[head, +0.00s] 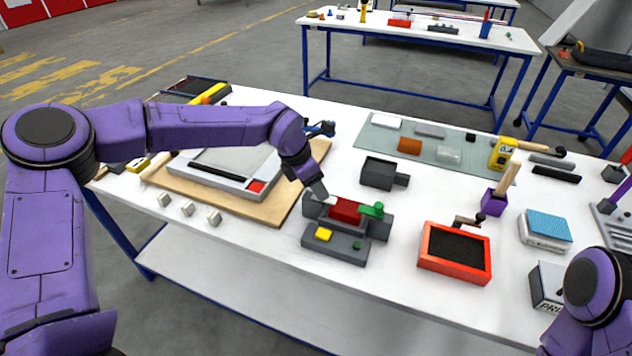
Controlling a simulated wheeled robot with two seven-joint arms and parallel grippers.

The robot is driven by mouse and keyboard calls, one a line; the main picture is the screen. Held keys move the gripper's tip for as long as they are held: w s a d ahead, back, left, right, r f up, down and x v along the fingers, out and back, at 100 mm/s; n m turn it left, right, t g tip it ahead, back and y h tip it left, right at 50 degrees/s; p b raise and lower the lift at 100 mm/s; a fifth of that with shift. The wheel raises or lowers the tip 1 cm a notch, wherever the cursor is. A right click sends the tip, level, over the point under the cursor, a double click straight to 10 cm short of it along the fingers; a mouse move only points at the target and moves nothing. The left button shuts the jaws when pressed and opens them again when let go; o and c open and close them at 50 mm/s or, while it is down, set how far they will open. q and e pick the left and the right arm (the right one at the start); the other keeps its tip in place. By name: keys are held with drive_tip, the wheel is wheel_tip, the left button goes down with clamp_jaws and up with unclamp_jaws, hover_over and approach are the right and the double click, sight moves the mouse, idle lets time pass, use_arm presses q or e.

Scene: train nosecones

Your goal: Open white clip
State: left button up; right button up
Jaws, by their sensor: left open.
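My left gripper (319,191) reaches in from the left and points down at the left end of a dark grey fixture (347,244). Its fingertips are small and partly merge with the fixture, and I see nothing held in them. The fixture holds a red block (346,210), with a green knob (372,210) on its right and a yellow button (323,234) in front. A white clip is hard to make out; a small pale part shows at the gripper tip, but I cannot tell whether it is clip or finger.
Several small whitish blocks (188,208) stand along the table's front left. A wooden board (283,203) with a grey tray lies behind them. A red-rimmed box (455,275) stands right of the fixture, and a dark grey box (378,173) behind it. White tabletop (390,290) is clear in front.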

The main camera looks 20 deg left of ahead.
use_arm(q)
clamp_jaws()
drive_tip(key=shift+a+r+p, duration=0.2)
drive_tip(key=shift+a+p, duration=0.35)
drive_tip(key=shift+a, duration=0.3)
drive_tip(key=shift+a+f, duration=0.15)
drive_tip(key=shift+a, duration=0.05)
unclamp_jaws()
drive_tip(key=shift+d, duration=0.1)
drive_tip(key=b+v, duration=0.2)
drive_tip(key=v, duration=0.8)
drive_tip(key=shift+r, duration=0.25)
